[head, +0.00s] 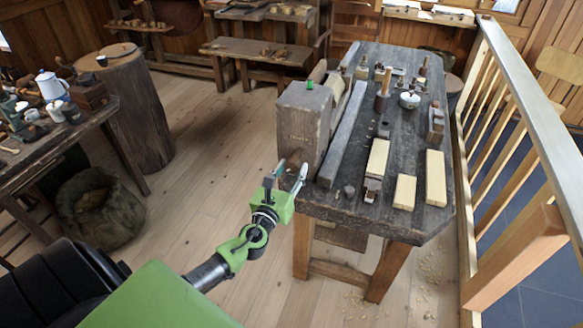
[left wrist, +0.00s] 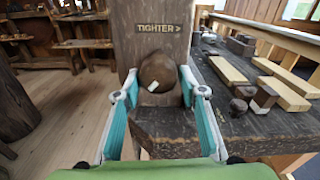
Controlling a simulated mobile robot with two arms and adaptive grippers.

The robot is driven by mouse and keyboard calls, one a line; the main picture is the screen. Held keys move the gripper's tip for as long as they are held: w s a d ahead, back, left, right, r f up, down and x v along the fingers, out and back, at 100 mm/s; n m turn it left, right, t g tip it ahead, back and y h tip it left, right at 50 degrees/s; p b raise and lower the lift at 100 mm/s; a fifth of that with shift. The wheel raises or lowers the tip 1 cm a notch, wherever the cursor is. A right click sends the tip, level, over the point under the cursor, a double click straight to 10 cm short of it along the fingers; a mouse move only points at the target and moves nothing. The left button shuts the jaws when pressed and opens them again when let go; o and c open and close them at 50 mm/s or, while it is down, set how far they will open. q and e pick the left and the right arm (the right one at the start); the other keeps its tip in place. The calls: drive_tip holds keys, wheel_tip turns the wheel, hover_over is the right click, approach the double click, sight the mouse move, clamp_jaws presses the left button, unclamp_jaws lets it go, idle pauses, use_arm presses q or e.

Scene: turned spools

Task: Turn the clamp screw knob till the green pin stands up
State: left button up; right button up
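The clamp screw knob (left wrist: 158,70) is a round dark-brown wooden knob with a small white mark low on its face. It sits on the front of a wooden block (left wrist: 150,14) marked "TIGHTER >". My left gripper (left wrist: 158,78) is open, with one teal finger on each side of the knob; I cannot tell whether they touch it. A short green pin (head: 309,85) shows above the block's top. My right gripper is not in view.
The workbench (head: 340,204) carries pale wood pieces (head: 405,191), a white pot (head: 409,100) and small tools right of the block. A wooden railing (head: 524,95) runs along the right. The floor left of the bench is open, with a stump (head: 138,115) and sack (head: 98,212) further left.

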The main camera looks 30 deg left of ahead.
use_arm(q)
drive_tip(key=shift+o, duration=0.3)
drive_tip(key=shift+s+r, duration=0.1)
drive_tip(key=shift+r, duration=0.15)
drive_tip(key=shift+s, duration=0.1)
drive_tip(key=v, duration=1.2)
drive_tip(key=shift+f, duration=0.15)
idle(0.3)
drive_tip(key=s+f+n+g, duration=0.3)
drive_tip(key=s+f+n, duration=0.1)
drive_tip(key=f, duration=0.6)
drive_tip(key=s+a+f+n+g, duration=0.1)
drive_tip(key=s+f+n+g, duration=0.25)
drive_tip(key=f, duration=0.75)
drive_tip(key=s+f+n+g, duration=0.2)
drive_tip(key=s+f+n, duration=0.25)
drive_tip(key=f, duration=0.55)
drive_tip(key=s+d+f+n+g+h, duration=0.2)
drive_tip(key=s+d+f+n+g, duration=0.2)
drive_tip(key=s+f+n, duration=0.5)
drive_tip(key=s+d+f+n+g+h, duration=0.2)
drive_tip(key=s+d+f+n, duration=0.6)
drive_tip(key=s, duration=1)
wheel_tip(320, 180, down, 4)
drive_tip(key=shift+s+n+g, duration=0.4)
drive_tip(key=shift+n+g, duration=0.1)
drive_tip(key=shift+g, duration=0.45)
